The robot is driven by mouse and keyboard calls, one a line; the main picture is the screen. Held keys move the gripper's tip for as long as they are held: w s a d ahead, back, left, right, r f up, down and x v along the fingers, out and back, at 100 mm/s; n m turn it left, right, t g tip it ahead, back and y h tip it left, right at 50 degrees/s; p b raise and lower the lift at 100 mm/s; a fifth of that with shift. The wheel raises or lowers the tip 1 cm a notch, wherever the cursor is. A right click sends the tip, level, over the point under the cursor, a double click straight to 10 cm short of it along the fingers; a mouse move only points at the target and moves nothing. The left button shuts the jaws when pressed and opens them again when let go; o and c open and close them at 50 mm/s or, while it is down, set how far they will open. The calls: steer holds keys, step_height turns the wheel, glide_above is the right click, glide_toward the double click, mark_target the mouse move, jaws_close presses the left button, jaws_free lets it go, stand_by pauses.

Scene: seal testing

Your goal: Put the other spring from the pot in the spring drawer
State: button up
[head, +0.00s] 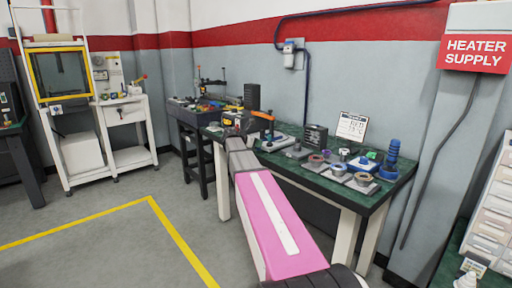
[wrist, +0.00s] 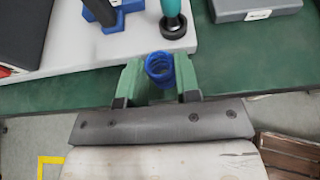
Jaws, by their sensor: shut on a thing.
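In the wrist view my gripper (wrist: 159,78) has its two green fingers on either side of a blue coiled spring (wrist: 159,66). The fingers are shut on the spring, and its coiled top stands up between them. Below it is the green bench top (wrist: 50,98) near its front edge. In the head view my gripper (head: 240,123) is at the far end of my pink arm, over the bench's left part; the spring is not clear there. I cannot make out the pot in either view. A white cabinet of drawers (head: 490,205) stands at the right edge; I cannot tell which is the spring drawer.
A white plate (wrist: 75,52) on the bench carries a blue part (wrist: 100,12) and a teal cylinder (wrist: 172,20) just beyond the spring. A grey box (wrist: 255,10) lies to the right. Blue stacked rings (head: 389,158) stand at the bench's right end. The floor at left is clear.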

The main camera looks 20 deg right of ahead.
steer(key=shift+f, duration=0.85)
steer(key=shift+f, duration=0.15)
steer(key=o, duration=0.9)
steer(key=shift+s+a+r, duration=0.1)
steer(key=shift+a+r, duration=0.15)
steer(key=shift+r, duration=0.05)
steer(key=v, duration=1.1)
steer(key=shift+s+a, duration=0.1)
steer(key=shift+a, duration=0.15)
